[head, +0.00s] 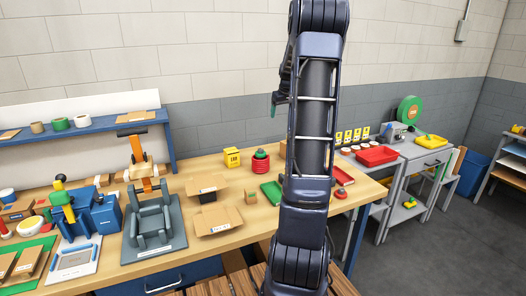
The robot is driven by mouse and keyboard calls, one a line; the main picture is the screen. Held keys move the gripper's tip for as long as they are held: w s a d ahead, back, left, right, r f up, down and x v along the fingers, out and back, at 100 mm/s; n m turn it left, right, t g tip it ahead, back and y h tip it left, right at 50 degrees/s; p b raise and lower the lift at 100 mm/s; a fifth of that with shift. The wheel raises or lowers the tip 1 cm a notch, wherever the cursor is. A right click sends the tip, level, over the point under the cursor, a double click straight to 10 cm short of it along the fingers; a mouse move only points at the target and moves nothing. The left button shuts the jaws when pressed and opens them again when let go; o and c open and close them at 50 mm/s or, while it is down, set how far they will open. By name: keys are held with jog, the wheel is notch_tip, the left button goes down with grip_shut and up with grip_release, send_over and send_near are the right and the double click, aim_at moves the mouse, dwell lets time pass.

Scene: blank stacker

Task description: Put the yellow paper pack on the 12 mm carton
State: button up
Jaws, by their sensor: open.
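A yellow box with dark print (233,157), which may be the yellow paper pack, stands on the wooden table near its back edge. The labels are too small to read, so I cannot tell which is the 12 mm carton. My gripper (276,103) is raised above the back of the table, right of the yellow box and well above it. It is partly hidden behind my arm. It is open, and nothing shows between its fingers.
A red and green round stack (261,161) stands right of the yellow box. A grey fixture (153,225) stands left. Several small yellow packs (348,137) stand on the right bench.

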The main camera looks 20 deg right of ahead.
jog(key=s+a+r, duration=0.3)
jog(key=s+a, duration=0.6)
jog(key=a, duration=0.1)
jog(key=s+a+r, duration=0.3)
jog(key=s+a, duration=0.6)
jog(key=s+a+f, duration=0.2)
jog(key=s+a, duration=0.2)
jog(key=s, duration=0.6)
jog(key=s+a+f, duration=0.2)
jog(key=s+a, duration=0.2)
jog(key=s, duration=0.6)
jog(key=shift+s+a+f+t, duration=0.15)
jog(key=shift+s+f+t, duration=0.05)
jog(key=shift+s+t, duration=0.15)
